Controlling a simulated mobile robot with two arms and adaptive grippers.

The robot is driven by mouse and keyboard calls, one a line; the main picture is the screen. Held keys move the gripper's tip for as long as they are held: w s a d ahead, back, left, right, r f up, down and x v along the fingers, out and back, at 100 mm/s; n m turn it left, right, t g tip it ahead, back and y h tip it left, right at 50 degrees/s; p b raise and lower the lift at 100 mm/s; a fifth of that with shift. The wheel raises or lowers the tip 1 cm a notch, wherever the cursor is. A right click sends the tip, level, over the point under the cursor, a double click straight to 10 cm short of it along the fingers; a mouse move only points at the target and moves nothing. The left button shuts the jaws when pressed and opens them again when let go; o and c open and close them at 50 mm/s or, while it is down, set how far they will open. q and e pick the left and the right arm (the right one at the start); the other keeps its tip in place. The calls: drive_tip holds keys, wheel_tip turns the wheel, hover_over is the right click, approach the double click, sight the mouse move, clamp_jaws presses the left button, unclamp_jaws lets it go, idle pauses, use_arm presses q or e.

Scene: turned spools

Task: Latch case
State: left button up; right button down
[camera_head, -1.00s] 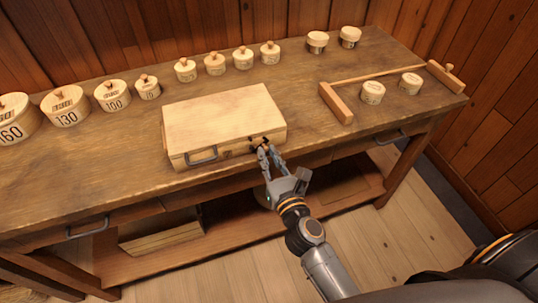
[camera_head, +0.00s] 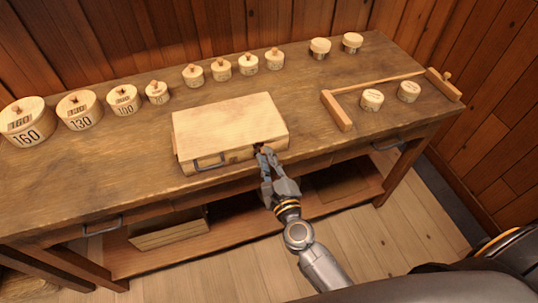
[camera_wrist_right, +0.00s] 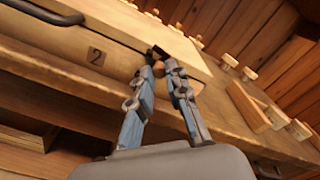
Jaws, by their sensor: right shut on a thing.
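A flat wooden case (camera_head: 230,124) lies with its lid down on the workbench, its dark metal handle (camera_head: 209,163) on the front side. In the right wrist view the case front (camera_wrist_right: 70,45) carries a label with the number 2, and the handle (camera_wrist_right: 45,12) is partly cut off. My right gripper (camera_head: 261,150) is at the front right of the case. In the wrist view its fingertips (camera_wrist_right: 160,62) are shut on a small dark latch (camera_wrist_right: 157,52) at the case's front edge; the fingers hide part of it. My left gripper is not in view.
Several round wooden boxes with numbers, such as 160 (camera_head: 28,122) and 130 (camera_head: 80,110), stand along the back left of the workbench (camera_head: 80,180). A wooden rail gauge (camera_head: 338,110) and two small round pieces lie on the right. The bench front has drawer handles (camera_head: 102,227).

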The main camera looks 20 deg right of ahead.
drive_tip(key=shift+a+r+n+p, duration=0.2)
drive_tip(key=shift+n+p, duration=0.25)
drive_tip(key=shift+n, duration=0.55)
drive_tip(key=shift+f, duration=0.1)
drive_tip(key=c, duration=1.3)
unclamp_jaws()
drive_tip(key=shift+a, duration=0.1)
drive_tip(key=s, duration=1.2)
drive_tip(key=shift+d, duration=0.2)
